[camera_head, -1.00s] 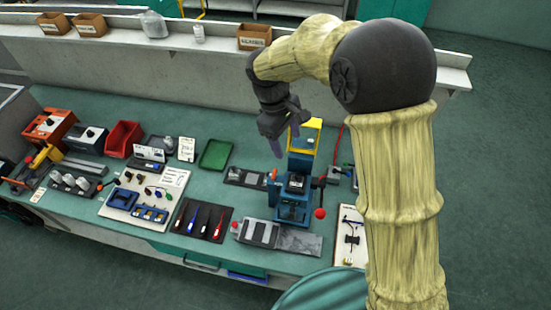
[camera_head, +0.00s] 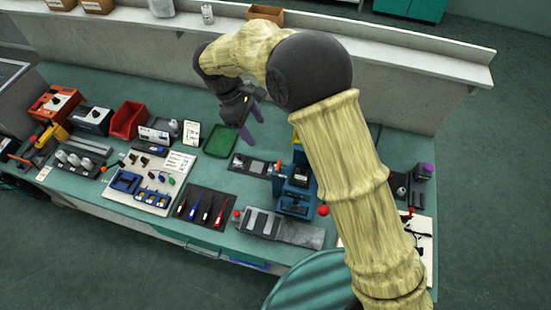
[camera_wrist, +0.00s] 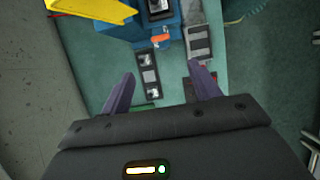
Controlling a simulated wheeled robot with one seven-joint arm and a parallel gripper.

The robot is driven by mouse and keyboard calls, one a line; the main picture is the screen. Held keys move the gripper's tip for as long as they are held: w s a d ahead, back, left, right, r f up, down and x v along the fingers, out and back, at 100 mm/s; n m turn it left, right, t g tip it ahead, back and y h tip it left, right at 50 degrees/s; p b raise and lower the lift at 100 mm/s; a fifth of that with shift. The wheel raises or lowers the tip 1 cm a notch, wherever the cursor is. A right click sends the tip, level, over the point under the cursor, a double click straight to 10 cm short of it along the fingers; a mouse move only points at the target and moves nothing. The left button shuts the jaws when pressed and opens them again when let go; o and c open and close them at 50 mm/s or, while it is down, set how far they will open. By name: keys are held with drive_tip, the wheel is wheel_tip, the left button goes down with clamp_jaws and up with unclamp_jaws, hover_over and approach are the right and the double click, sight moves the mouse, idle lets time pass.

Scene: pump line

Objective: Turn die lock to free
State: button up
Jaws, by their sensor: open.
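A blue press (camera_head: 294,192) stands on the green bench, partly behind my arm in the head view. An orange lever (camera_head: 278,166) sticks up at its left side. In the wrist view the orange lever (camera_wrist: 160,37) lies at the press's near edge, beyond my fingers. I cannot tell for certain that this lever is the die lock, or its setting. My gripper (camera_head: 252,122) is open and empty, above the bench and left of the press, apart from it. In the wrist view the two gripper fingers (camera_wrist: 161,72) are spread, with nothing between them.
A black strip plate (camera_head: 252,165) lies left of the press; it shows in the wrist view between the fingers. A grey plate (camera_head: 280,226) with a red knob lies in front. A green tray (camera_head: 221,140) is at left. The yellow part (camera_wrist: 95,8) rises near the press.

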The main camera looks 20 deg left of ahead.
sight(278, 164)
drive_tip(key=p+x, duration=0.5)
drive_tip(key=x, duration=1)
drive_tip(key=shift+w+f, duration=0.1)
drive_tip(key=shift+f, duration=0.25)
drive_tip(key=c, duration=1)
